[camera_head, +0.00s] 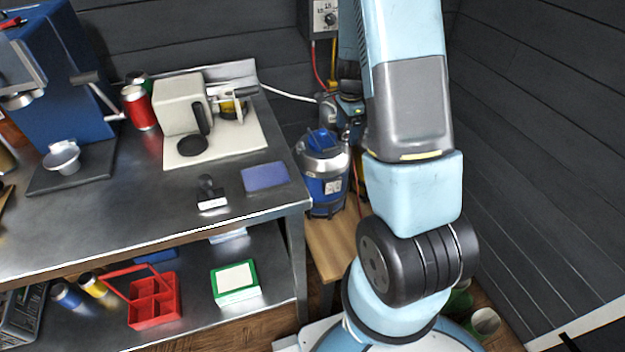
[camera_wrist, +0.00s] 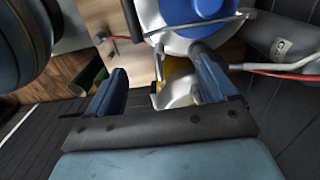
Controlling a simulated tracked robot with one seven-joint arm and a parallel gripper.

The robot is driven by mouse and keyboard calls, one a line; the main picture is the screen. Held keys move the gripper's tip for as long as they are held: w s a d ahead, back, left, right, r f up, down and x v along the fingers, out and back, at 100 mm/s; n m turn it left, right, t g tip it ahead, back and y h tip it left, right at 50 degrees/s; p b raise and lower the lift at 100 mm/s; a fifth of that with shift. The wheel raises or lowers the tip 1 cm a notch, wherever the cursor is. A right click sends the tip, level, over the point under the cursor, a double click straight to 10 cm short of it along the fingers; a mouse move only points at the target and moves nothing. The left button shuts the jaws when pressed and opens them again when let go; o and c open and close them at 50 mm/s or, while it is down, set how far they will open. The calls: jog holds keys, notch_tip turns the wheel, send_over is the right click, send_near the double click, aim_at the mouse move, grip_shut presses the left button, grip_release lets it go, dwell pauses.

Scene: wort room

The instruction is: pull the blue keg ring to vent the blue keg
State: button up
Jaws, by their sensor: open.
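The blue keg (camera_head: 325,182) stands upright on a wooden surface to the right of the steel bench. It has a silver shoulder, a blue top and a blue band with a pale label. In the wrist view, its round blue top (camera_wrist: 192,10) and silver rim show at the upper edge, with a thin metal bar across them. I cannot clearly make out the ring. My gripper (camera_wrist: 160,75) is open in the wrist view, with its two blue fingers apart. The right finger overlaps the keg's edge in the picture; contact cannot be told. Nothing is visibly held.
The steel bench (camera_head: 110,208) holds a blue machine (camera_head: 60,75), a cream grinder-like device (camera_head: 180,103), a stamp (camera_head: 211,190) and a blue pad (camera_head: 265,177). A red caddy (camera_head: 153,302) sits on the shelf below. A dark wall and hoses are close behind the keg.

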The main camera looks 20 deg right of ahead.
jog(key=shift+r, duration=1.85)
jog(key=shift+a+r, duration=0.1)
jog(key=shift+r, duration=0.05)
jog(key=s+a+r+n+t, duration=0.1)
jog(key=s+a+r+n, duration=0.2)
jog(key=r, duration=0.3)
jog(key=s+a+r+n+t+y, duration=0.1)
jog(key=s+a+r+n, duration=0.15)
jog(key=r, duration=0.45)
jog(key=s+a+r+n+t, duration=0.1)
jog(key=s+a+r+n, duration=0.2)
jog(key=r, duration=0.3)
jog(key=s+a+r+n+t, duration=0.1)
jog(key=s+r+n, duration=0.3)
jog(key=s, duration=0.4)
jog(key=s+a+r+n+t+h, duration=0.1)
jog(key=s+a+r+n, duration=0.2)
jog(key=s, duration=0.6)
notch_tip(320, 180, up, 3)
jog(key=shift+a+r+n+t, duration=0.2)
jog(key=shift+n+t, duration=0.1)
jog(key=shift+n, duration=0.95)
jog(key=shift+c, duration=0.2)
